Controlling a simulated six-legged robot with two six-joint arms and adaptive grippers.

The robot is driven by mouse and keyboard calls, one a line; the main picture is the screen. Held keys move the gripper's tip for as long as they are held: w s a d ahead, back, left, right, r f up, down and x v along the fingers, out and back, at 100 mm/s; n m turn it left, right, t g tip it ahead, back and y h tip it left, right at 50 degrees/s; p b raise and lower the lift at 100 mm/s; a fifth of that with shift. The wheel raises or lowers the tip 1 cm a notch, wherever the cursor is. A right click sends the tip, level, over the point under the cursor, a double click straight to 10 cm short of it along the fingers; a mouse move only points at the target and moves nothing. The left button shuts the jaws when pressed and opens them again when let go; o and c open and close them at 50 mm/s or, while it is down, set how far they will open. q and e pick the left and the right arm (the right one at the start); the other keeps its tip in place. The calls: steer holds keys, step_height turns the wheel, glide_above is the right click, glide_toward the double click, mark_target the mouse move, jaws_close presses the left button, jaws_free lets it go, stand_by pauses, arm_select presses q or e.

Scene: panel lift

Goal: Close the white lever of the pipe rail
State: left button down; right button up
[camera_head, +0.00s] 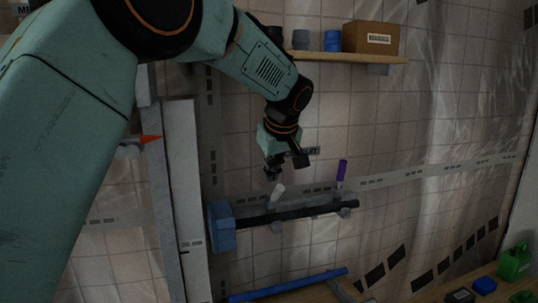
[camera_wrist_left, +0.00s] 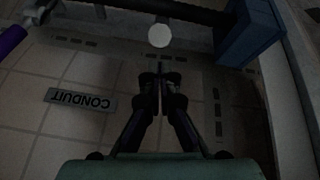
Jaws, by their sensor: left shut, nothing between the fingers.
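The white lever (camera_head: 278,192) stands up, tilted, from the dark pipe rail (camera_head: 300,213) on the tiled wall. In the left wrist view the white lever (camera_wrist_left: 159,36) shows end-on as a pale disc, just beyond the fingertips. A purple lever (camera_head: 342,170) stands up from the rail further right; part of it shows in the left wrist view (camera_wrist_left: 13,40). My left gripper (camera_head: 272,176) is shut and empty, just above the white lever; in the left wrist view its fingers (camera_wrist_left: 161,68) are together. Contact with the lever cannot be told. My right gripper is not in view.
A blue block (camera_head: 221,226) sits at the rail's left end. A CONDUIT label (camera_wrist_left: 80,100) is on the wall. A shelf (camera_head: 350,58) with a cardboard box (camera_head: 371,37) is above. A blue bar (camera_head: 290,285) lies below the rail.

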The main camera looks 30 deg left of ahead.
arm_select(q)
steer(key=shift+s+d+f, duration=0.25)
steer(key=shift+d+f, duration=0.15)
steer(key=shift+s, duration=0.15)
steer(key=shift+w+f, duration=0.1)
steer(key=shift+w, duration=0.1)
steer(key=shift+d+f, duration=0.1)
